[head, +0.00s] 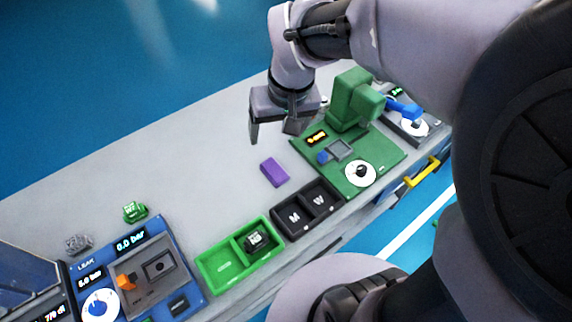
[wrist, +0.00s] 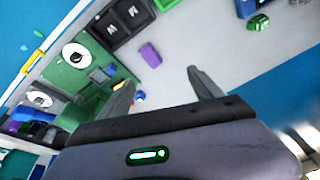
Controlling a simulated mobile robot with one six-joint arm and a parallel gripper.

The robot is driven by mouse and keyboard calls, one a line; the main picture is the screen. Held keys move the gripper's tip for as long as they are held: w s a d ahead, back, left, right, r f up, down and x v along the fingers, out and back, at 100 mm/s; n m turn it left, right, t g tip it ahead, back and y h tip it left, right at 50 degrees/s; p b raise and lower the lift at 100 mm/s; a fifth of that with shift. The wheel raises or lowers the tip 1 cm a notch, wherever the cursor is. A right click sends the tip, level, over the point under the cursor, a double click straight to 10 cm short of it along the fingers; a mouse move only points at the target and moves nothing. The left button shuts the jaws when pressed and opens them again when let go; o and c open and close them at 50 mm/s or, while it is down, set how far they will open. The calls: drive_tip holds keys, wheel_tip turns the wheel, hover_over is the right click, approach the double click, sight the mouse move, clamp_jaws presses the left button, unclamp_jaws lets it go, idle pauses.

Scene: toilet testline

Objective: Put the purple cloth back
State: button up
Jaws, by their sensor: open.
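The purple cloth (head: 274,172) is a small folded block lying on the grey bench, just behind the black tray marked M and W. It also shows in the wrist view (wrist: 150,55), beyond my fingertips and a little left of the gap between them. My gripper (head: 270,134) is open and empty above the bench, behind the cloth and apart from it. Its two fingers also show in the wrist view (wrist: 158,78). The black two-part tray (head: 288,234) looks empty in both compartments.
A green station (head: 385,157) with a dial and upright head stands right of the cloth. A green tray (head: 222,279) holds a dark part (head: 255,241). A blue leak tester (head: 183,262) stands front left. A green part (head: 134,211) lies behind it. The bench behind the cloth is clear.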

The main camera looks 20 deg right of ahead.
drive_tip(key=s+a+r+m+t, duration=0.1)
drive_tip(key=s+r+m, duration=0.1)
drive_tip(key=s, duration=0.5)
drive_tip(key=s+a+r+m+t+y, duration=0.1)
drive_tip(key=s+r+t, duration=0.1)
drive_tip(key=s, duration=0.5)
drive_tip(key=shift+r+m, duration=0.4)
drive_tip(key=shift+a, duration=0.1)
wheel_tip(320, 180, down, 4)
drive_tip(key=b, duration=0.4)
drive_tip(key=shift+s, duration=0.1)
